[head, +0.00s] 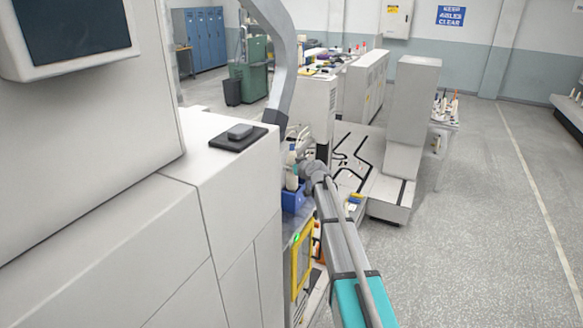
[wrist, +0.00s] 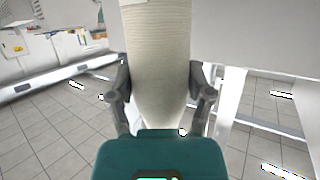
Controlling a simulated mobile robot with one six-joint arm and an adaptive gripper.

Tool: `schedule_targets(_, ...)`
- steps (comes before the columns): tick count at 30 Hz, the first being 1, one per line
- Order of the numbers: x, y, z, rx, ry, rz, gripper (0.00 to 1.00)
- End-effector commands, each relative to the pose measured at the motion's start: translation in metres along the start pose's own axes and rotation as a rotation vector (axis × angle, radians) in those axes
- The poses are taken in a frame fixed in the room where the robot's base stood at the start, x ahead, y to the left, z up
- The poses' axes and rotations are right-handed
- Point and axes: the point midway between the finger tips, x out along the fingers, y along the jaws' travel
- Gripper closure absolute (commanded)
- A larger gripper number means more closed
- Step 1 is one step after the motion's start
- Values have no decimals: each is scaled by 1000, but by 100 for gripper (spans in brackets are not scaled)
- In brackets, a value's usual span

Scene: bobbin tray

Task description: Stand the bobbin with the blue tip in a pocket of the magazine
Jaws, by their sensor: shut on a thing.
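A cream, thread-wound bobbin (wrist: 160,60) fills the middle of the wrist view. It narrows toward the teal gripper body, and its far end is cut off by the top edge. My gripper (wrist: 160,95) is shut on it, with one dark finger on each side. No blue tip shows on the visible part. In the head view my gripper is small and mostly hidden by my own wrist. A whitish upright form (head: 291,178), perhaps a bobbin, stands just left of my wrist above a blue box (head: 291,199). I cannot make out the magazine or its pockets for certain.
A white machine cabinet (head: 225,165) with a dark pad on top stands close on the left. A yellow-framed panel (head: 302,258) is below the blue box. A grey-white block (head: 410,105) stands beyond my arm. The floor (head: 490,230) at right is open.

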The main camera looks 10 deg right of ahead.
Motion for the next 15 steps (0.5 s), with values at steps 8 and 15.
schedule_targets(8, 2, 0, 7, 0, 0, 0, 86)
schedule_targets(15, 4, 0, 11, 0, 0, 0, 86)
